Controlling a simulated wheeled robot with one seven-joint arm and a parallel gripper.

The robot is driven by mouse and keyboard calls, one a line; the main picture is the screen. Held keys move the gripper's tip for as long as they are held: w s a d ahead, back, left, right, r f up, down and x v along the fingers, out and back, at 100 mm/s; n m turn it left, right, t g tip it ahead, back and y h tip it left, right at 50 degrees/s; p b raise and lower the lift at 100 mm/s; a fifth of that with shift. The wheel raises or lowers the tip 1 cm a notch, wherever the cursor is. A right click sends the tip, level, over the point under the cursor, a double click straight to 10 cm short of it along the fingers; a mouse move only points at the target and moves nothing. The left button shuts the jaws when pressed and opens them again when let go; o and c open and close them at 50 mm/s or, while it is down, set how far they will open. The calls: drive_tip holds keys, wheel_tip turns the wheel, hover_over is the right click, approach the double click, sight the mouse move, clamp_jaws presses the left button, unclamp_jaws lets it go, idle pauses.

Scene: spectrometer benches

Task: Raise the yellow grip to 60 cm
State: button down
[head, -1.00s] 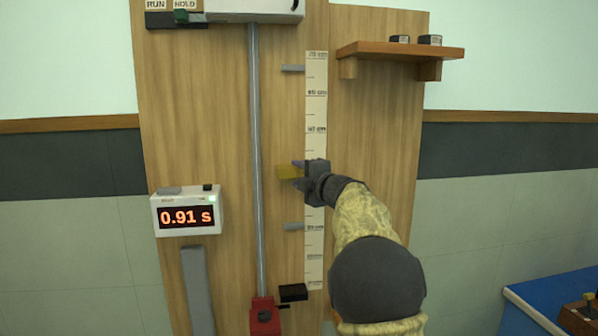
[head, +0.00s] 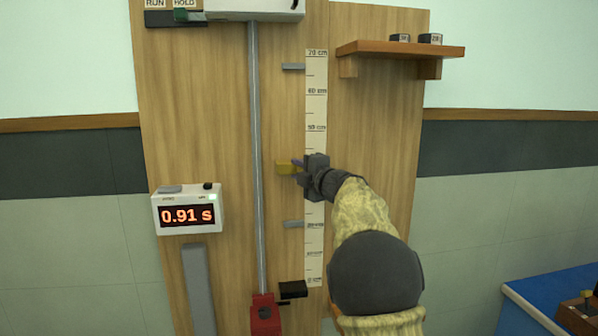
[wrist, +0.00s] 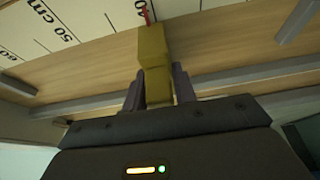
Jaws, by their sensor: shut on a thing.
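The yellow grip (head: 286,168) stands out in front of the wooden board, between the vertical grey rod (head: 257,150) and the white height scale (head: 316,105). In the wrist view the yellow grip (wrist: 153,62) has a red pointer (wrist: 148,14) at its far end, close to the 40 mark. The 60 cm mark (head: 317,91) is higher up the scale. My gripper (head: 298,166) is shut on the yellow grip; in the wrist view its fingers (wrist: 158,88) lie on either side. My gripper hides part of the scale below 50 cm.
Grey pegs jut out beside the scale, one above (head: 293,66) and one below (head: 294,224) the grip. A wooden shelf (head: 400,49) with small dark blocks is at upper right. A timer (head: 188,210) reads 0.91 s. A red block (head: 265,314) sits at the rod's foot.

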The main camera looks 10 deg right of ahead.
wheel_tip(320, 180, up, 19)
drive_tip(key=p, duration=1.7)
drive_tip(key=shift+r, duration=0.15)
drive_tip(key=c, duration=1.2)
unclamp_jaws()
drive_tip(key=shift+c, duration=0.2)
drive_tip(key=shift+s, duration=0.1)
drive_tip(key=b+v, duration=0.7)
drive_tip(key=v, duration=1)
drive_tip(key=shift+s, duration=0.15)
drive_tip(key=shift+d, duration=0.1)
